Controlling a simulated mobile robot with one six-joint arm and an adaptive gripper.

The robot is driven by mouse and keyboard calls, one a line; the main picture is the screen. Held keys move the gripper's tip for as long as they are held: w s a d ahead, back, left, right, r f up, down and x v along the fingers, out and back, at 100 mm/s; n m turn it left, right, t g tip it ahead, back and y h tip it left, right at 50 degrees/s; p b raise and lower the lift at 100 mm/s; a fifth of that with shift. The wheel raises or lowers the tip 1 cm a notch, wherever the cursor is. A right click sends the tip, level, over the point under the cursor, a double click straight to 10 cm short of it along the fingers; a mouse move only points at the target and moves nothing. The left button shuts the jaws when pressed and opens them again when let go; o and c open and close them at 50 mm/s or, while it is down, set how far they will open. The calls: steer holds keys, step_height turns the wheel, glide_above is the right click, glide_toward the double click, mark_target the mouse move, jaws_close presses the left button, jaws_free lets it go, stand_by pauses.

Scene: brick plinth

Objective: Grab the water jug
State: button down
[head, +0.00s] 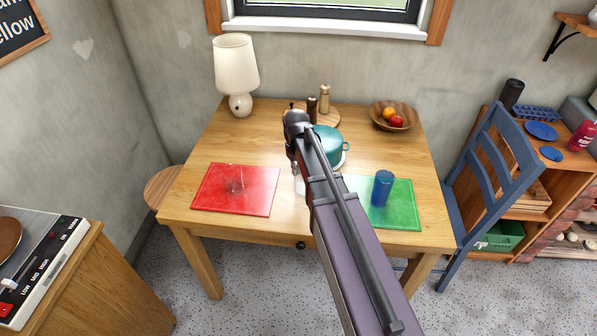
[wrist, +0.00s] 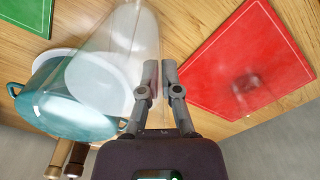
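The water jug (wrist: 118,30) is clear and tapered, and it shows in the wrist view just left of my fingers. My gripper (wrist: 159,72) has its two fingers drawn close together, with the right edge of the jug in the narrow gap between them. It looks shut on that edge; the exact part held is hard to make out. In the head view a small clear part of the jug (head: 298,184) shows left of my arm, between the two mats. My arm hides the rest of it and my fingertips there.
A teal pot (head: 328,140) stands close behind my arm. A clear glass (head: 237,182) is on the red mat (head: 212,197), left. A blue cup (head: 382,188) is on the green mat (head: 403,210), right. A lamp (head: 236,68) and fruit bowl (head: 381,112) stand further back.

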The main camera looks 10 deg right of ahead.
steer(key=shift+r+p, duration=1.75)
steer(key=shift+s+r, duration=0.1)
steer(key=shift+s, duration=0.05)
steer(key=s+r+p, duration=0.1)
steer(key=s, duration=1.4)
steer(key=shift+r, duration=0.15)
steer(key=shift+s, duration=0.3)
